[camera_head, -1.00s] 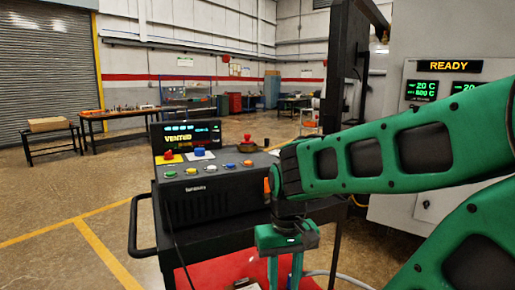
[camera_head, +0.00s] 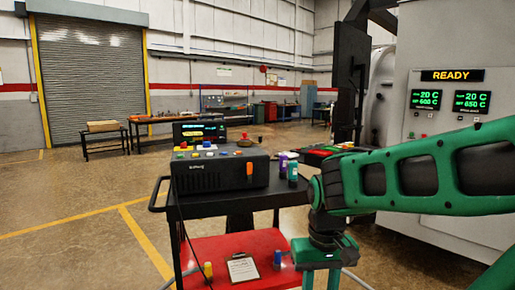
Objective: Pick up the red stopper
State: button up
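A small red knob-like piece (camera_head: 246,136) stands on top of the black control box (camera_head: 215,174) at its right rear. I cannot tell whether this is the red stopper. A red button also shows at the box's left end, among several coloured ones. My gripper (camera_head: 321,283) points down in front of the cart's right side, low in the picture. Its two green fingers are apart with nothing seen between them. The fingertips are cut off by the bottom edge.
The box stands on a black cart (camera_head: 210,207) with purple (camera_head: 283,165) and green (camera_head: 293,174) cylinders beside it. The red lower shelf (camera_head: 215,249) holds a clipboard (camera_head: 242,268), a yellow cylinder (camera_head: 208,271) and a blue one (camera_head: 277,259). The furnace cabinet (camera_head: 450,120) stands right. Floor is clear at left.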

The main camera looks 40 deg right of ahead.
aim_at(245, 134)
jog(key=k, duration=0.65)
jog(key=z, duration=0.95)
jog(key=i, duration=1)
jog(key=u, duration=0.05)
